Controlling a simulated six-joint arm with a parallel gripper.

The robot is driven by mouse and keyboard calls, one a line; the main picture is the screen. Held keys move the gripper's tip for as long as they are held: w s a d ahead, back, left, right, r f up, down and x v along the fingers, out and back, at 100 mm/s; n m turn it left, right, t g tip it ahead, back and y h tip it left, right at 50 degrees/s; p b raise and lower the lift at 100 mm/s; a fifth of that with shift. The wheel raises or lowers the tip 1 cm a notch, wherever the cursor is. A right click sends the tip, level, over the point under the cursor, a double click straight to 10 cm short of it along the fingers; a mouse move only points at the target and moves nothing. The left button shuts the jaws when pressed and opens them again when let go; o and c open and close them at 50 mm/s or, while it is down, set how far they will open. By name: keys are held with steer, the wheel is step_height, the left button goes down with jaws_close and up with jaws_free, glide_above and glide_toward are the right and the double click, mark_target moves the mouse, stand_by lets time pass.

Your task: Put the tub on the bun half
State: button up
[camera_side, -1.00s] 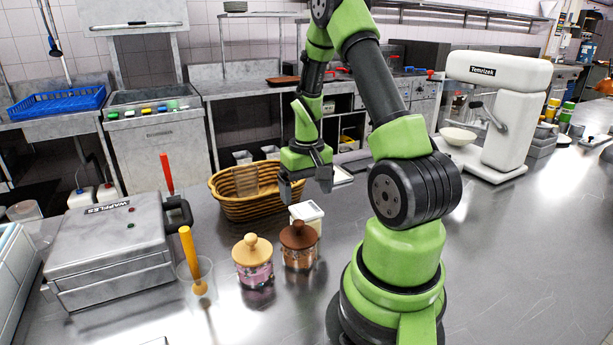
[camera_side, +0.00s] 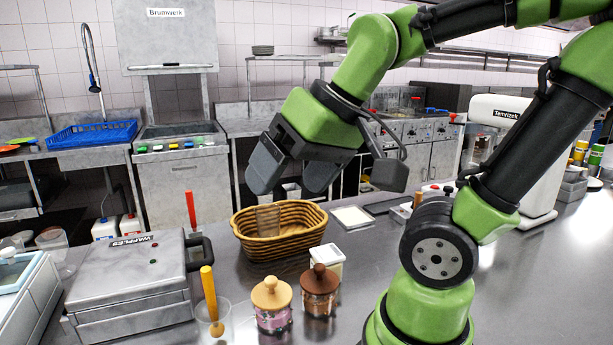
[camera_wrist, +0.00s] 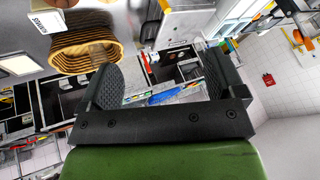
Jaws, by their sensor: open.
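A small white tub (camera_side: 328,261) with a square white lid stands on the steel counter, behind the brown-lidded jar and beside the basket's right front. My gripper (camera_side: 293,172) is open and empty, raised in the air; in the side picture it appears above the basket. In the wrist view, my gripper (camera_wrist: 162,80) has its two dark fingers wide apart with nothing between them. I cannot make out a bun half in either view. A white block with lettering (camera_wrist: 47,21) shows beside the basket in the wrist view; I cannot tell whether it is the tub.
A wicker basket (camera_side: 310,222) holds a see-through item. Two lidded jars (camera_side: 271,308) (camera_side: 320,295), a cup with a yellow-handled tool (camera_side: 222,326) and a waffle iron (camera_side: 135,280) stand close by. A pale flat plate (camera_side: 352,217) lies behind the tub.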

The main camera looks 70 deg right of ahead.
steer(key=shift+o, duration=0.4)
steer(key=s, duration=0.1)
steer(key=a, duration=0.1)
steer(key=s+a+y, duration=0.1)
steer(key=shift+s+a+r+n+t, duration=0.2)
steer(key=shift+s+r+n+t, duration=0.15)
steer(key=shift+n+t, duration=0.05)
